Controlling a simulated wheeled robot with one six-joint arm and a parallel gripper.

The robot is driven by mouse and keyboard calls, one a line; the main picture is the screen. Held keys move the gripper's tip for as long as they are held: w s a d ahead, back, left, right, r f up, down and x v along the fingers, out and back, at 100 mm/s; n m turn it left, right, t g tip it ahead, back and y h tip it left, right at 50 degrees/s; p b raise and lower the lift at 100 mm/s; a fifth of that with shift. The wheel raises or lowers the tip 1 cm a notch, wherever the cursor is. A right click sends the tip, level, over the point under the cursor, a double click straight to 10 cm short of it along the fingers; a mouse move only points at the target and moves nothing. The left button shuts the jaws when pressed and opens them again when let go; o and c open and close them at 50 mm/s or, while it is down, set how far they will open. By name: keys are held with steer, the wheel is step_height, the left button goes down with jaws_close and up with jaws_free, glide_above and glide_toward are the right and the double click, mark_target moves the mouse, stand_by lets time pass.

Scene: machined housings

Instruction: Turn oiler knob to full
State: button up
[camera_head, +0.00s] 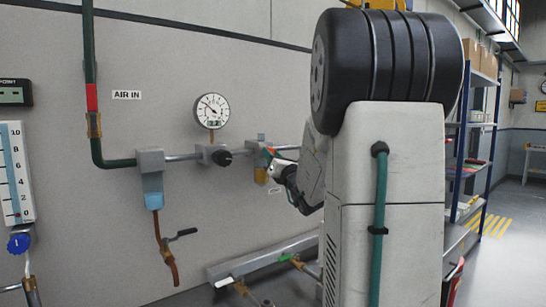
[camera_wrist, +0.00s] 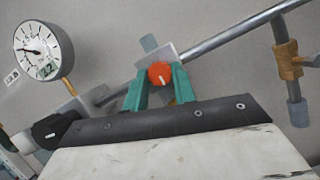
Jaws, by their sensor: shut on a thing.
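The oiler knob (camera_wrist: 161,74) is a small orange-red knob with a white pointer line. In the wrist view it sits between the two green fingers of my gripper (camera_wrist: 160,84), which is shut on it. The grey oiler block (camera_wrist: 150,58) shows behind the knob. In the head view my gripper (camera_head: 270,154) is at the oiler, and its amber bowl (camera_head: 261,175) hangs just below. The knob itself is mostly hidden there by the gripper. I cannot read a scale around the knob.
A regulator with a black knob (camera_head: 222,158) and a round gauge (camera_head: 212,110) stand left of the oiler. Further left is a filter with a blue bowl (camera_head: 153,190).

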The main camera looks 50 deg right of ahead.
steer(key=shift+f, duration=0.1)
steer(key=o, duration=1)
steer(key=v, duration=0.7)
steer(key=shift+s+a+f, duration=0.1)
steer(key=shift+s+a, duration=0.1)
steer(key=shift+s, duration=0.15)
